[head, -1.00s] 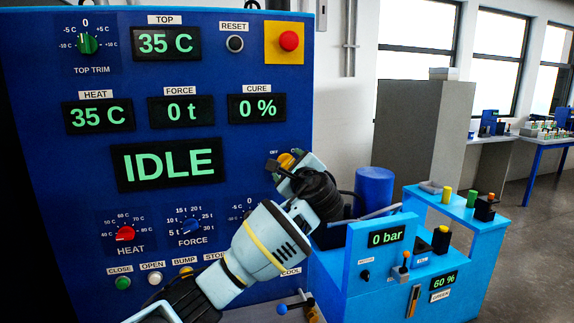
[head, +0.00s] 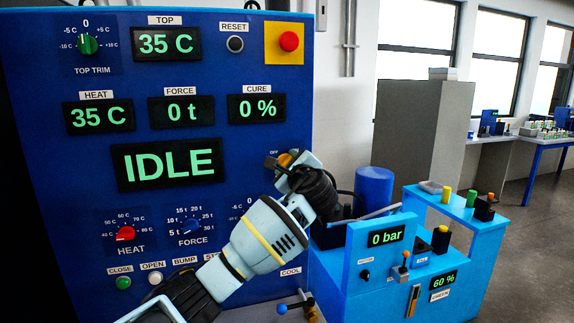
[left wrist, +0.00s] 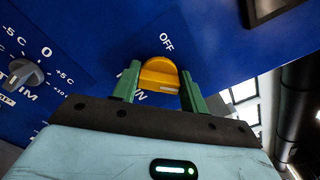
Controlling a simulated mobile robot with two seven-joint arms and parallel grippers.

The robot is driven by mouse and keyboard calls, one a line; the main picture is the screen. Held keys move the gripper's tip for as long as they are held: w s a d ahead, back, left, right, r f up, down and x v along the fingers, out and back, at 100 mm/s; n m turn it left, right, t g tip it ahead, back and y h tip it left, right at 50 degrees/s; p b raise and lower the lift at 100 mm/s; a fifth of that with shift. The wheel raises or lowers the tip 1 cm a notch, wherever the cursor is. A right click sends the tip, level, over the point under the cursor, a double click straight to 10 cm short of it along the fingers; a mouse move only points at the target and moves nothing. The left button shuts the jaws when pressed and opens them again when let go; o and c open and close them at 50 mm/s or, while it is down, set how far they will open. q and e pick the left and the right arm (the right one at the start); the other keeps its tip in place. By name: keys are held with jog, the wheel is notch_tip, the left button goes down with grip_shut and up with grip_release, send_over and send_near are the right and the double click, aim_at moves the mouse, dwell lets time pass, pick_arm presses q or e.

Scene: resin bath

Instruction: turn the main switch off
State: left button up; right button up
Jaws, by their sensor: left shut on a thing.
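The main switch is a yellow knob (left wrist: 160,73) on the blue panel. In the left wrist view the word OFF stands above and right of it, and a partly hidden label lies below it. My left gripper (left wrist: 158,80) has its two green fingers on either side of the knob, shut on it. In the head view the knob (head: 285,158) shows only in part behind my gripper (head: 280,163), at the panel's right edge. The knob's exact setting is hard to read. The panel display (head: 167,164) is lit and reads IDLE. My right gripper is not in view.
A grey trim knob (left wrist: 22,76) is left of the switch in the wrist view. A red emergency button (head: 289,41) sits above. A light-blue pump unit (head: 362,262) reading 0 bar stands close to the right of my arm. Floor farther right is clear.

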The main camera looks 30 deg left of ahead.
pick_arm(q)
jog(key=shift+f+n, duration=0.1)
jog(key=shift+n, duration=0.2)
jog(key=shift+f+n+b, duration=0.2)
jog(key=shift+n+b, duration=0.05)
jog(key=shift+n, duration=4.05)
jog(key=shift+f+n+b, duration=0.2)
jog(key=shift+n, duration=4.1)
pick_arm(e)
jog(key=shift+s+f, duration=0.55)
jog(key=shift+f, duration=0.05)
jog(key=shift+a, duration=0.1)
pick_arm(q)
jog(key=o, duration=1)
jog(key=shift+r, duration=0.1)
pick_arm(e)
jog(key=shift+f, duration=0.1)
pick_arm(q)
jog(key=v, duration=0.8)
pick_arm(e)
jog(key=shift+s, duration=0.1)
